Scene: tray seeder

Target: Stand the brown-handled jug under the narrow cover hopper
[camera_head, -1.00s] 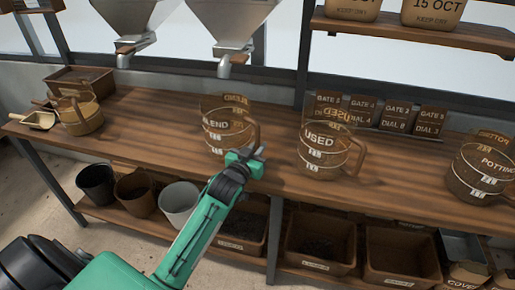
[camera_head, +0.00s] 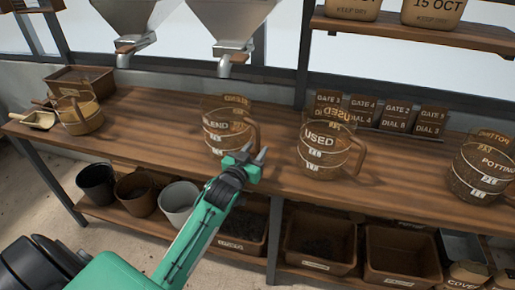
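Three clear jugs with brownish handles stand on the wooden bench: one marked BLEND (camera_head: 222,128), one marked USED (camera_head: 322,140) and one marked POTTING (camera_head: 480,168). I cannot tell from handle colour alone which is the brown-handled one. My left gripper (camera_head: 256,155) is open and empty, in front of and just below the BLEND jug's handle; contact is not clear. Two metal hoppers hang at the back, a left one (camera_head: 124,14) and a right one (camera_head: 229,20). Their labels are out of view, so I cannot tell which is the cover hopper. My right gripper is not in view.
A tan tub (camera_head: 80,113), a scoop (camera_head: 38,119) and a wooden box (camera_head: 80,78) sit at the bench's left end. Gate and dial cards (camera_head: 378,112) stand behind the USED jug. Pots and bins fill the lower shelf.

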